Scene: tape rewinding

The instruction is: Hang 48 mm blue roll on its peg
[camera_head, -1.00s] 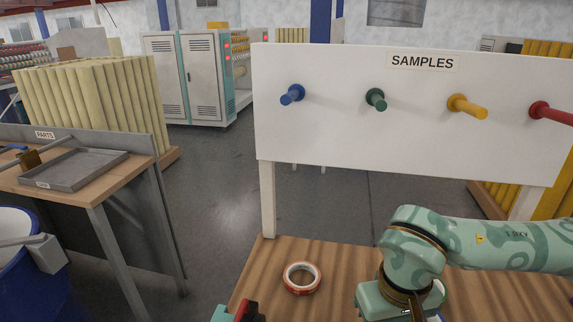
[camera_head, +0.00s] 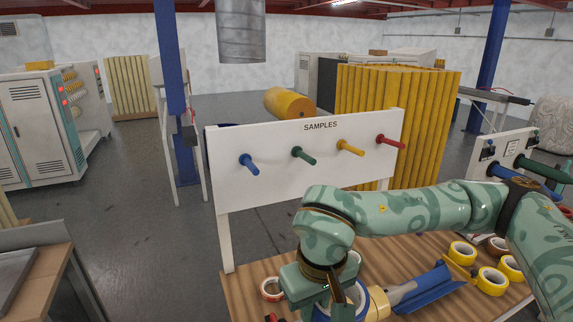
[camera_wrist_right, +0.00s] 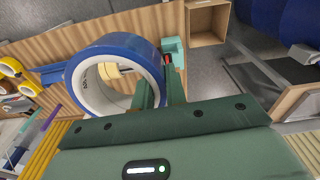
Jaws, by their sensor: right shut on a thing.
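My right gripper (camera_head: 338,297) is shut on the blue roll (camera_head: 359,297), low over the wooden table in the head view. In the right wrist view the roll (camera_wrist_right: 127,43) is a wide blue ring with a white core and a printed mark inside. The fingers (camera_wrist_right: 160,92) pinch its near side wall, one finger seeming to be inside the core. The blue peg (camera_head: 249,164) is bare, at the left end of the white SAMPLES board (camera_head: 320,180), above and left of the roll.
Green (camera_head: 304,155), yellow (camera_head: 350,148) and red (camera_head: 390,142) pegs are also bare. A red roll (camera_head: 271,288) lies on the table (camera_head: 238,294) left of my right gripper. Several yellow rolls (camera_head: 491,281) and a blue holder (camera_head: 422,289) lie to the right.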

